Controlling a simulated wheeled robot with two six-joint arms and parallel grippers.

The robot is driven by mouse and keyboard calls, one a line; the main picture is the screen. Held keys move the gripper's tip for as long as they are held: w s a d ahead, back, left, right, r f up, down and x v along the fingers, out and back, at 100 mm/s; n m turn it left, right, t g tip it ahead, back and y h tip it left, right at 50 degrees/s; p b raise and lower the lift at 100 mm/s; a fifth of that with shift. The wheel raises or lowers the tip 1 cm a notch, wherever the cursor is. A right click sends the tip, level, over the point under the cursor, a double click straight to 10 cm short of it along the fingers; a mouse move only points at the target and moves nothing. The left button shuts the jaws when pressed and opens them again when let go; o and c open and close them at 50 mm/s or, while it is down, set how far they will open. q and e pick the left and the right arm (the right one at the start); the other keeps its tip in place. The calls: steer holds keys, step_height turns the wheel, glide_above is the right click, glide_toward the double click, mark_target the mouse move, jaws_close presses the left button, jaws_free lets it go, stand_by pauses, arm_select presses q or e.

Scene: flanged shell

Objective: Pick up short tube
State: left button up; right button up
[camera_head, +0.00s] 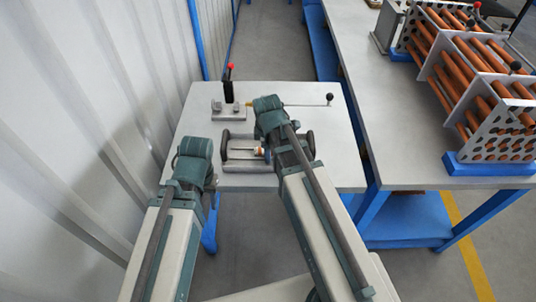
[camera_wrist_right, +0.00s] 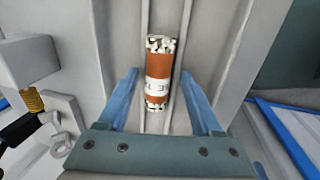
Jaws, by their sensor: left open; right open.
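The short tube (camera_wrist_right: 159,68) is orange-brown with a white lettered label and speckled ends. It lies lengthwise in the groove of a grey fixture in the right wrist view. My right gripper (camera_wrist_right: 160,84) is open, with one blue finger on each side of the tube and a visible gap to each. In the head view the right wrist covers most of this spot, and the grey fixture (camera_head: 238,164) shows beside it.
The small grey table (camera_head: 330,150) also carries a block with a red-tipped black lever (camera_head: 229,86) and a thin rod with a black knob (camera_head: 329,99). A bench at right holds a rack of orange tubes (camera_head: 490,150). A corrugated wall (camera_head: 90,90) stands close at left.

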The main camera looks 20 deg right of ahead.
steer(key=shift+w+f, duration=0.1)
steer(key=shift+w, duration=0.1)
jaws_close()
stand_by(0.3)
